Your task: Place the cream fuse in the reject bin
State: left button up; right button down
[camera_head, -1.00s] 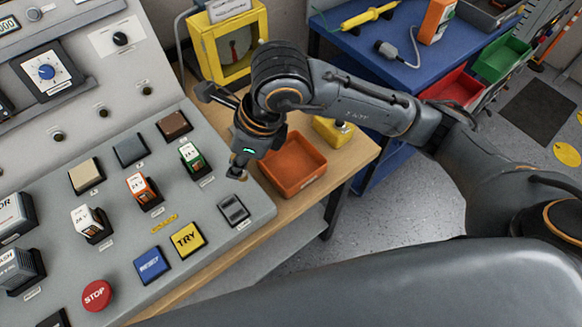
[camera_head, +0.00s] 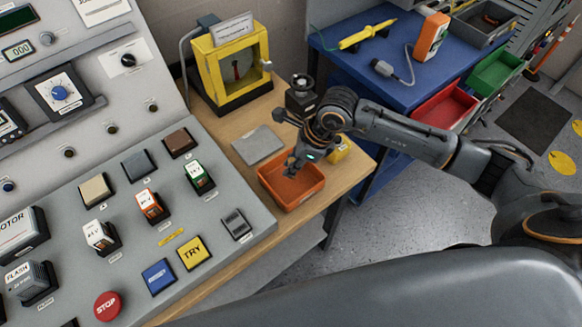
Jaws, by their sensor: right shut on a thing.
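The orange open bin (camera_head: 301,200), which looks like the reject bin, sits on the wooden bench right of the console. My right gripper (camera_head: 290,171) is over this bin, pointing down, its fingertips seen against the bin's inside. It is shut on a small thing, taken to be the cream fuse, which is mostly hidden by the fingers. I cannot tell how high the fingertips are above the bin floor. My left gripper is not in view.
The grey console (camera_head: 215,252) with buttons and blocks is at left. A yellow-framed tester (camera_head: 203,75) stands behind, and a grey plate (camera_head: 258,145) lies on the bench. A yellow block (camera_head: 341,151) is beside the bin. Red (camera_head: 445,108) and green (camera_head: 497,72) bins are at right.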

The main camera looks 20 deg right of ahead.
notch_tip(320, 180, down, 2)
jog(key=shift+s+a+f+p, duration=0.1)
jog(key=shift+p, duration=0.3)
jog(key=shift+f, duration=0.2)
jog(key=shift+f, duration=0.1)
jog(key=c, duration=1.3)
grip_release()
jog(key=b+v, duration=0.3)
jog(key=v, duration=0.9)
jog(key=shift+a, duration=0.1)
